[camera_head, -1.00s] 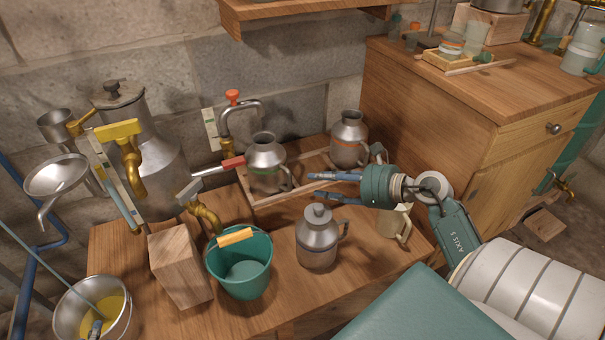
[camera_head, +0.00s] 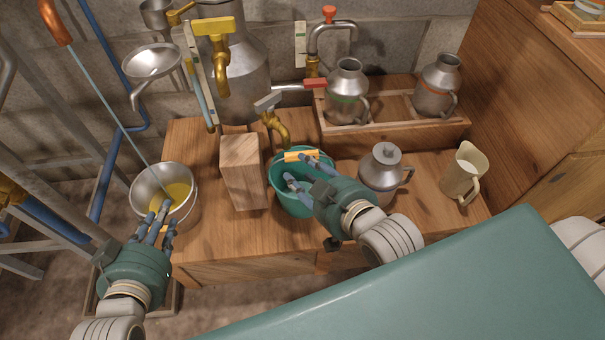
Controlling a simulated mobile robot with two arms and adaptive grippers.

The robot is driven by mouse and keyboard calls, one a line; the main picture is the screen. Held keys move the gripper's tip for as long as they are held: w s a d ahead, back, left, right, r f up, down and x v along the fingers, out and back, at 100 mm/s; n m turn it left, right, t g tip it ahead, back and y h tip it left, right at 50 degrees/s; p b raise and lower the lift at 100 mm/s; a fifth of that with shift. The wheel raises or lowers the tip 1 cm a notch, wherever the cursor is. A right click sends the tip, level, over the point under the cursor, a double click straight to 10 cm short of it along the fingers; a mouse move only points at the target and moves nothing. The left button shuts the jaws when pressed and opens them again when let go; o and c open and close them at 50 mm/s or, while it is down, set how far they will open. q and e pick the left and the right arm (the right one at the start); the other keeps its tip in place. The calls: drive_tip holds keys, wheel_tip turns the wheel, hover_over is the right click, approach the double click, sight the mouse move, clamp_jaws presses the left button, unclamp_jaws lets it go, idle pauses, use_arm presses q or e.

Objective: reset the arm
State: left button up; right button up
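My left gripper (camera_head: 160,216) is at the lower left. Its blue fingers point up and are apart, with nothing seen between them. They overlap the front edge of a steel pail (camera_head: 146,184) holding yellow liquid; I cannot tell whether they touch it. My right gripper (camera_head: 295,168) is over the teal bucket (camera_head: 281,205) on the wooden bench. Its fingers are spread, one over the bucket's opening and one near the orange handle grip (camera_head: 301,155). I cannot tell whether it touches the grip. The gripper body hides part of the bucket.
A lidded steel jug (camera_head: 380,170) and a cream pitcher (camera_head: 463,172) stand right of the bucket. A wooden block (camera_head: 242,172) stands left of it. Two steel jugs (camera_head: 346,90) (camera_head: 437,85) sit in a wooden tray (camera_head: 396,135) behind. The steel still (camera_head: 247,75) and its brass taps are at the back.

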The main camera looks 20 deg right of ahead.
drive_tip(key=shift+s+a+f, duration=0.15)
drive_tip(key=shift+s+a, duration=0.05)
drive_tip(key=shift+a, duration=0.1)
